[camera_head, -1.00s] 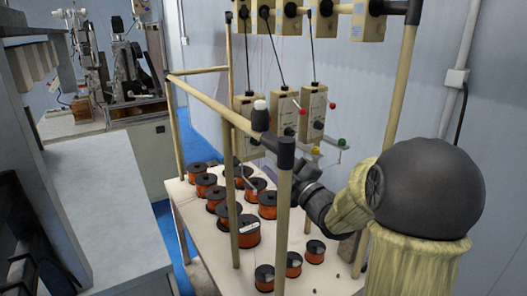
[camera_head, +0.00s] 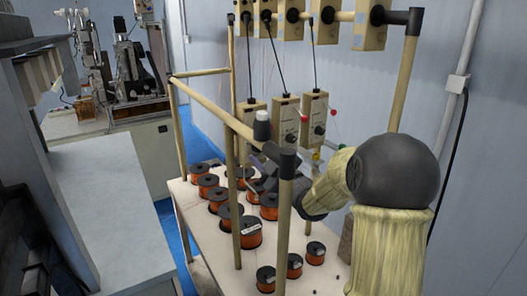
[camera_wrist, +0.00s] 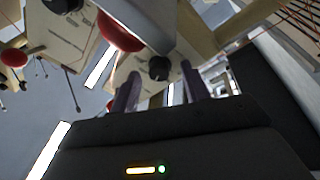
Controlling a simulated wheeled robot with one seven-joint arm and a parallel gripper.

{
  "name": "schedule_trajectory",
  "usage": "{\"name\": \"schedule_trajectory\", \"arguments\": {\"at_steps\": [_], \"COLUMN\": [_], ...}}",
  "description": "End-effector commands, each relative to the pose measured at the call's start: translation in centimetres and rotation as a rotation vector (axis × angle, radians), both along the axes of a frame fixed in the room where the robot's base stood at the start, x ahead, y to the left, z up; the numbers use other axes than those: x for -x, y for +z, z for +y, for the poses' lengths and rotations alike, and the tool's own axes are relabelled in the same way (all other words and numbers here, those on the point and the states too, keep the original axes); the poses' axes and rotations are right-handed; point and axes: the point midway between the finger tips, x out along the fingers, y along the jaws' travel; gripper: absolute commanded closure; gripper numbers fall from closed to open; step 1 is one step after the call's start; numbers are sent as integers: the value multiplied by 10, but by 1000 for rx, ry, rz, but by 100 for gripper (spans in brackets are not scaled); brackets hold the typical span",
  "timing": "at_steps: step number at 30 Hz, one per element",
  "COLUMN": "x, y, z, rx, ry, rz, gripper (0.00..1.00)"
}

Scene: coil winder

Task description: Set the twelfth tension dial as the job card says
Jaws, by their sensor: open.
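Cream tension units hang on the frame, each with a black dial. Three hang in the lower row, including a left one (camera_head: 254,117), a middle one (camera_head: 286,118) and a right one (camera_head: 315,112). I cannot tell by number which is the twelfth. In the wrist view, a black dial (camera_wrist: 158,68) on a cream unit shows between the two fingers of my gripper (camera_wrist: 160,85), apart from them. The gripper is open and empty. In the head view my gripper (camera_head: 268,160) is partly hidden behind the frame's front post. I see no readable job card.
Copper wire spools (camera_head: 250,232) stand on the white table (camera_head: 207,247) below. Wooden frame posts (camera_head: 284,215) and a rail (camera_head: 215,110) stand close to my arm. A red ball (camera_wrist: 120,35) is very near the fingers. More units (camera_head: 327,25) line the top.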

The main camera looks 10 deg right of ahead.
Motion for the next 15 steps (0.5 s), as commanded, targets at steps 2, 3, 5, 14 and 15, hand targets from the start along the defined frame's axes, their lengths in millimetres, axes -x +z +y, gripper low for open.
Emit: {"name": "schedule_trajectory", "arguments": {"at_steps": [2, 3, 5, 14, 15], "x": [0, 0, 0, 0, 1], "y": [0, 0, 0, -1, -1], "z": [0, 0, 0, 0, 0], "rx": [0, 0, 0, -3, -11], "ry": [0, 0, 0, 0, -1], "rz": [0, 0, 0, 0, 3], "gripper": [54, 54, 62, 98, 98]}}
